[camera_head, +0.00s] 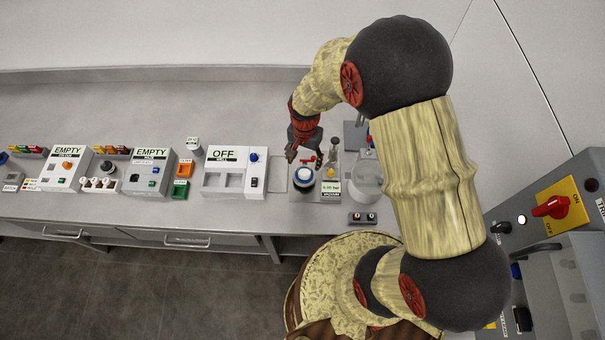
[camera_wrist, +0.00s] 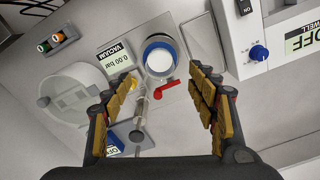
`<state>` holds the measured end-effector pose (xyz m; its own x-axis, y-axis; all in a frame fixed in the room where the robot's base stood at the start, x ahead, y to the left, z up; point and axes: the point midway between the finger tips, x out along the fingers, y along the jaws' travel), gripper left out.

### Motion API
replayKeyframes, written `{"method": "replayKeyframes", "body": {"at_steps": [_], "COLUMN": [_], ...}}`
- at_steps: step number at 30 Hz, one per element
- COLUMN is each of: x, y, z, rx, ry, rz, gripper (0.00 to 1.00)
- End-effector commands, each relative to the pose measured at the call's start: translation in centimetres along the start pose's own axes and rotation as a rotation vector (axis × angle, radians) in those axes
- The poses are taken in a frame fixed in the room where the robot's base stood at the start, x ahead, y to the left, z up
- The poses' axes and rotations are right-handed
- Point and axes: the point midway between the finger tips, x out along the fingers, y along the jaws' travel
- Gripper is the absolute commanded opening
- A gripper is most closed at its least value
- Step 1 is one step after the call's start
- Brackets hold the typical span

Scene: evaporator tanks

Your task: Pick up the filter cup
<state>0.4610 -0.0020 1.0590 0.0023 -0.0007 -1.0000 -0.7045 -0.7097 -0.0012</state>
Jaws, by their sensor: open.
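The filter cup appears to be the round cup with a white inside and a blue rim (camera_wrist: 160,58); in the head view the same cup (camera_head: 303,176) stands on the bench below my gripper. My gripper (camera_head: 297,158) is over the vacuum station. In the wrist view my gripper (camera_wrist: 160,112) is open, its padded fingers wide apart, with nothing held between them. The cup lies beyond the fingertips, between their lines, apart from both. A red valve handle (camera_wrist: 171,92) is right beside the cup.
A vacuum gauge reading 0.00 bar (camera_wrist: 116,57), a clear round vessel (camera_wrist: 75,88) and a metal stem (camera_wrist: 140,105) crowd the cup. A white box marked OFF (camera_head: 235,172) stands left of it in the head view. A grey panel with a red switch (camera_head: 550,207) is at right.

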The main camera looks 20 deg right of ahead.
Motion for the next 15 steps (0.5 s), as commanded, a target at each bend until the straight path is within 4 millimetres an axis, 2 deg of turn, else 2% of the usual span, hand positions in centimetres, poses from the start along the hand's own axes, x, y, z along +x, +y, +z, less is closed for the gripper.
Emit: {"method": "replayKeyframes", "body": {"at_steps": [11, 15], "x": [3.2, 4.9], "y": [0.1, 0.1], "z": [-0.1, -0.3], "rx": [0.005, 0.005], "ry": [-0.003, -0.005], "rz": [0.003, 0.005], "gripper": [0.58, 0.58]}}
